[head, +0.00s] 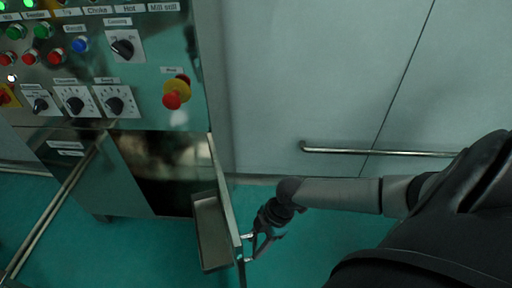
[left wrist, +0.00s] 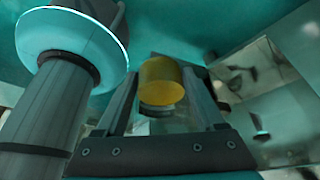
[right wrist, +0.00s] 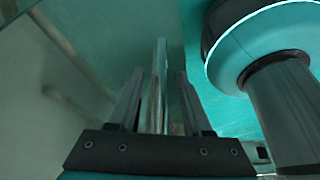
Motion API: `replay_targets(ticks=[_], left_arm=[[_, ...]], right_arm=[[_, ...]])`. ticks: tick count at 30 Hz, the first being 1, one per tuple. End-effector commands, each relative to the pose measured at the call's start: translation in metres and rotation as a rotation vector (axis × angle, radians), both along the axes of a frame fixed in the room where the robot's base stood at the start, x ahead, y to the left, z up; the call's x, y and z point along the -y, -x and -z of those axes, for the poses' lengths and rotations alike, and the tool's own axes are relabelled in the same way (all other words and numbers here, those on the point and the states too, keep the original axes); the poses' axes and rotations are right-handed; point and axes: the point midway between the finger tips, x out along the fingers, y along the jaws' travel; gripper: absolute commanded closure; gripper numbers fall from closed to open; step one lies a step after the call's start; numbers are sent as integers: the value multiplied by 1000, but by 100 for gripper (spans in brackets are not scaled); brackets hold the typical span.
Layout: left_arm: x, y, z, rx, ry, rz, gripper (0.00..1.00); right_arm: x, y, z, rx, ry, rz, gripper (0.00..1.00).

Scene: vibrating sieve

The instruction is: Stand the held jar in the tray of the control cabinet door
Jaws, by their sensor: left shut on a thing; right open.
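The jar (left wrist: 160,82), with a yellow-amber body, is between the fingers of my left gripper (left wrist: 165,95) in the left wrist view. The gripper is shut on it. Neither the jar nor my left gripper shows in the head view. The control cabinet door (head: 224,190) stands open, seen nearly edge-on. Its tray (head: 212,238), a narrow metal trough, is on the door's left side and looks empty. My right gripper (head: 245,248) is open at the door's outer edge. In the right wrist view its fingers stand on either side of the door edge (right wrist: 160,85), with gaps visible.
The control cabinet (head: 100,80) with knobs, lit buttons and a red stop button (head: 174,95) stands at upper left. Its lower opening (head: 160,170) is dark. A wall rail (head: 375,152) runs at right. Green floor is clear below the tray.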

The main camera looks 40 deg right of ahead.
Motion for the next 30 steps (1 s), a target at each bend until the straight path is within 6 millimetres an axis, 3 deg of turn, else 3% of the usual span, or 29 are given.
replay_targets(ticks=[5,18,24,30], left_arm=[[0,0,-9,1,1,0,88],[0,0,-48,1,1,0,88],[0,0,-53,1,0,0,88],[0,0,-53,0,1,0,88]], right_arm=[[6,2,-16,1,2,-1,50],[38,12,-96,-1,4,-1,50],[44,14,-110,-1,2,1,50],[44,14,-111,0,0,1,50]])
